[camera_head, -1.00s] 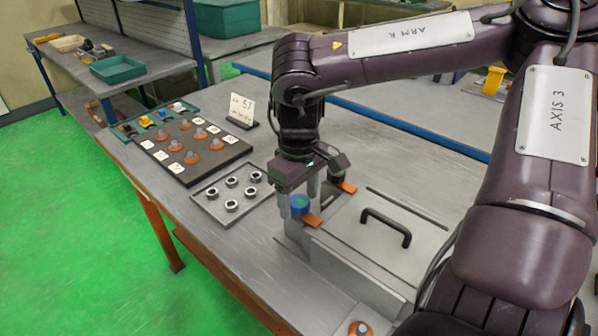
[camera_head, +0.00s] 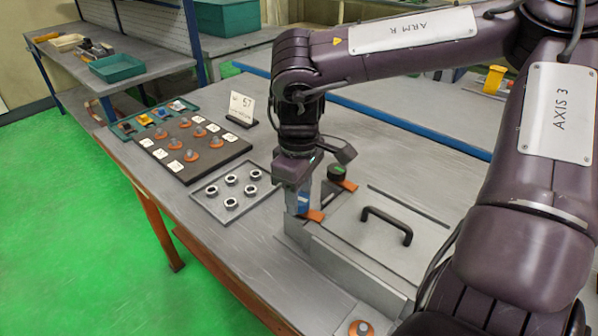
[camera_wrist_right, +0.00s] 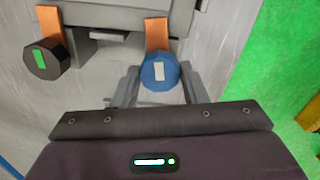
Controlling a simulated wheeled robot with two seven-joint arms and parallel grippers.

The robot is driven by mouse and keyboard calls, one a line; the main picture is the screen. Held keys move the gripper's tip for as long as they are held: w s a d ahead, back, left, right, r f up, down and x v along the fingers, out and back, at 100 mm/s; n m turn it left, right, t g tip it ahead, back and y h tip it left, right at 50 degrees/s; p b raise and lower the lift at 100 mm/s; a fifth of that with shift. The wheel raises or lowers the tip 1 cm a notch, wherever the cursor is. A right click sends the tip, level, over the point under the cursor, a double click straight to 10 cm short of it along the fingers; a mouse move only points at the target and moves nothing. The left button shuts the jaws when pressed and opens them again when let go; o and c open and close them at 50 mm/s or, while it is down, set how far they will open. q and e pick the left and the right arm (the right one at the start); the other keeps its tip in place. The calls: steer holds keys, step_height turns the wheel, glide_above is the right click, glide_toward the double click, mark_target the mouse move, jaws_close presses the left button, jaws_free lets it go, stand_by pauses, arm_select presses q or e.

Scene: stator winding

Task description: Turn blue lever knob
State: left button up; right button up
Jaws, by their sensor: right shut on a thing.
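The blue lever knob (camera_wrist_right: 158,73) has a pale rectangular mark on its face and sits at the end of an orange lever (camera_wrist_right: 157,34). In the head view the blue knob (camera_head: 303,201) is partly hidden by my right gripper (camera_head: 302,205). In the right wrist view the fingers of my right gripper (camera_wrist_right: 160,80) stand on both sides of the blue knob, shut on it. My left gripper is in neither view.
A black knob (camera_wrist_right: 44,60) with a green mark sits on a second orange lever beside the blue one. A grey lid with a black handle (camera_head: 387,225) lies to the right. A tray of metal rings (camera_head: 231,190) is left of the gripper.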

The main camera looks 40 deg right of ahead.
steer(key=n, duration=0.3)
steer(key=shift+n, duration=0.4)
steer(key=n, duration=0.4)
steer(key=shift+n+b, duration=0.3)
steer(key=shift+b, duration=0.05)
steer(key=n, duration=0.8)
steer(key=shift+s, duration=0.1)
steer(key=n+p, duration=0.1)
steer(key=n, duration=0.3)
steer(key=shift+n, duration=0.3)
steer(key=n, duration=0.3)
steer(key=shift+s+f+n, duration=0.1)
steer(key=shift+n, duration=0.3)
steer(key=n, duration=0.4)
steer(key=shift+a+p, duration=0.1)
steer(key=shift+p, duration=0.25)
steer(key=shift+f+n, duration=0.1)
steer(key=shift+n, duration=2)
